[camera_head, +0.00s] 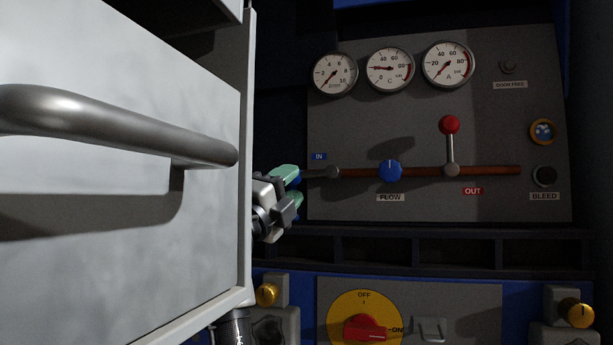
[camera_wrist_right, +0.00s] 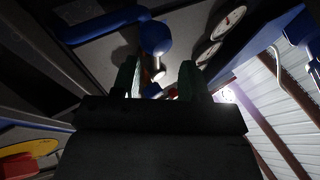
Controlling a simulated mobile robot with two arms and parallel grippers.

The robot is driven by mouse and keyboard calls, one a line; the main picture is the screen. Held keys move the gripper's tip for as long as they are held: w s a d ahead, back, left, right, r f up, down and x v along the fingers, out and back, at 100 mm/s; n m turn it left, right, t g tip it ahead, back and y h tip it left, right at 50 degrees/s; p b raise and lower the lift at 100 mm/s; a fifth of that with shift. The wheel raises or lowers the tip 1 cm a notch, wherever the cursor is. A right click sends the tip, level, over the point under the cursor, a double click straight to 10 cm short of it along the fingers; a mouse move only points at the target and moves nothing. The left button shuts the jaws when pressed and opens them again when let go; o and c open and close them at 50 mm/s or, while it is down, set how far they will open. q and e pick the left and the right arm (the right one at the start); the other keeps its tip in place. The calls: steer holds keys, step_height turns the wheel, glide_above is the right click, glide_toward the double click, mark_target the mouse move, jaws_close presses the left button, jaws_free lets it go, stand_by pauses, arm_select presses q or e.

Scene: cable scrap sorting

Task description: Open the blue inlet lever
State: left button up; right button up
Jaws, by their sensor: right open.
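The blue inlet lever shows as a small blue patch (camera_head: 296,182) at the left end of the pipe, below the blue IN label (camera_head: 319,156). A grey fitting (camera_head: 333,172) is just right of it. My right gripper (camera_head: 290,186) is open, its green fingers above and below the blue patch; I cannot tell whether they touch it. In the right wrist view, a blue ball knob (camera_wrist_right: 155,37) on a short metal stem appears beyond my right gripper (camera_wrist_right: 158,78), in line with the gap between its fingers. My left gripper is not in view.
A large grey door or drawer front (camera_head: 120,220) with a bar handle (camera_head: 120,125) fills the left of the head view, close to my gripper. The panel also bears a blue FLOW knob (camera_head: 390,171), a red OUT lever (camera_head: 449,127) and three gauges (camera_head: 390,69).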

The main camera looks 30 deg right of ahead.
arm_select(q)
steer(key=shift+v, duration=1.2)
arm_select(e)
steer(key=s+a, duration=0.1)
steer(key=s+a+f, duration=0.1)
steer(key=a, duration=0.1)
steer(key=s+a+f, duration=0.1)
steer(key=shift+a, duration=0.3)
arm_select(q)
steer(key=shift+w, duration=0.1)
arm_select(e)
steer(key=shift+d, duration=0.1)
